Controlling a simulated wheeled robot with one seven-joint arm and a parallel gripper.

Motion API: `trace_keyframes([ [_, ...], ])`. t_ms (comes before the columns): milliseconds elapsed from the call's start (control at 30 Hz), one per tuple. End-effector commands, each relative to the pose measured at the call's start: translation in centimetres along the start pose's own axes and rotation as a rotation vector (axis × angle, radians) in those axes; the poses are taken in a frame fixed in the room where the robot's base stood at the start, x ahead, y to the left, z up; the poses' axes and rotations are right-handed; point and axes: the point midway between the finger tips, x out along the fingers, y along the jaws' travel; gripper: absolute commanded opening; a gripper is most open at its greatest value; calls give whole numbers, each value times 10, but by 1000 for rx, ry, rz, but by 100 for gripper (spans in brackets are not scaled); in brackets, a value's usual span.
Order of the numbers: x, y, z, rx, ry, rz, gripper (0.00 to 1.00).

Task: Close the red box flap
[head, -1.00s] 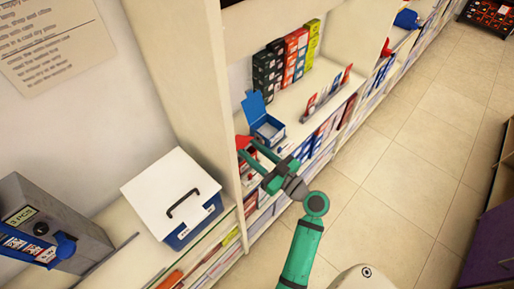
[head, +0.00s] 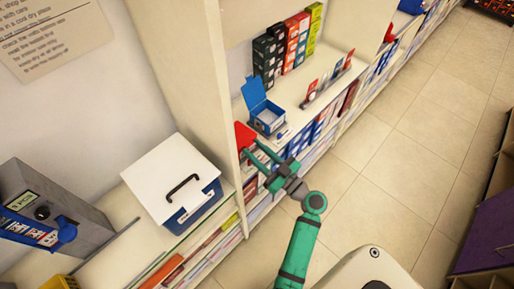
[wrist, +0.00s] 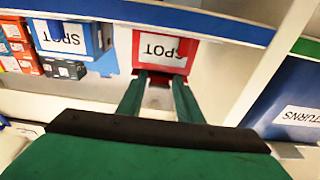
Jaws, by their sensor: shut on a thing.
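My gripper (head: 250,150) is shut on the flap. The fingers and the panel hide much of the box in the head view, so I cannot tell the flap's exact angle.
A blue box (head: 267,120) with a raised lid stands just behind on the same shelf (head: 300,112). It also shows in the wrist view (wrist: 68,37). A white-lidded bin (head: 172,180) is at left. The upright panel (head: 190,85) is close to my gripper. The floor at right is clear.

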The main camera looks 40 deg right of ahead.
Motion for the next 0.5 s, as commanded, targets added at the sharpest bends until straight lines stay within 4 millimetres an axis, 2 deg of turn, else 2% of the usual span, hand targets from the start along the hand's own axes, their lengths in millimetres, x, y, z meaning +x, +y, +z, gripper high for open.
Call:
trace_keyframes([
  [333, 3, 0, 3, 1, -5, -1, 0],
  [367, 3, 0, 3, 0, -5, -1, 39],
  [400, 3, 0, 2, 0, -5, -1, 47],
  [500, 2, 0, 2, 0, -3, 0, 47],
])
